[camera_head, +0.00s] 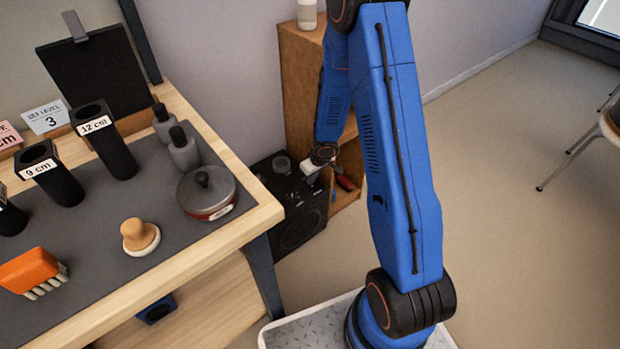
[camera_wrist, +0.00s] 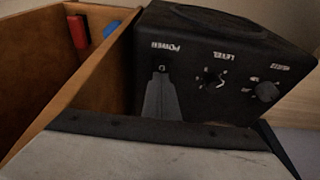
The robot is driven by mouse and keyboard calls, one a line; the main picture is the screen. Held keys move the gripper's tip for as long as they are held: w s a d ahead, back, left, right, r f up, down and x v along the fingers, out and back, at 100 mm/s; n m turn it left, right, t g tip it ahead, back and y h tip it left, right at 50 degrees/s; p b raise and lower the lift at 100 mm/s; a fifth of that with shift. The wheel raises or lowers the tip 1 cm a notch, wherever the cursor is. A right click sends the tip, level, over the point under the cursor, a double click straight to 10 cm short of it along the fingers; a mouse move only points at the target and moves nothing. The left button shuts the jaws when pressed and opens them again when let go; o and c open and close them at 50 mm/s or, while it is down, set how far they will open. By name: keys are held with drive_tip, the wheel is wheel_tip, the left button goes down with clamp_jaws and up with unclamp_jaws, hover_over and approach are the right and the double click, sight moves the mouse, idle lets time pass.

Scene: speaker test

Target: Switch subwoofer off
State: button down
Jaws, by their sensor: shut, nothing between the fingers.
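The black subwoofer (camera_head: 298,222) stands low between the table and the wooden shelf. In the wrist view its control panel (camera_wrist: 205,25) shows upside down, with a POWER label over a small switch (camera_wrist: 162,68), a LEVEL knob (camera_wrist: 212,78) and another knob (camera_wrist: 266,91). My gripper shows in the wrist view (camera_wrist: 161,80) as a grey, closed pair of fingers. Its tips are at the lower edge of the power switch and cover part of it. I cannot tell whether they touch it or which way the switch is set. In the head view my wrist is just above the subwoofer.
The wooden shelf (camera_head: 299,82) stands close beside the subwoofer, with a red item (camera_wrist: 78,31) and a blue item (camera_wrist: 112,29) inside. The table (camera_head: 262,214) holds a lidded pot (camera_head: 207,190) near its corner. Open floor lies to the right.

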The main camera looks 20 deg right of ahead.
drive_tip(key=shift+s+d, duration=0.1)
drive_tip(key=shift+s, duration=0.2)
drive_tip(key=shift+r, duration=0.15)
drive_tip(key=v, duration=1.7)
drive_tip(key=shift+s, duration=0.15)
idle(0.8)
idle(0.5)
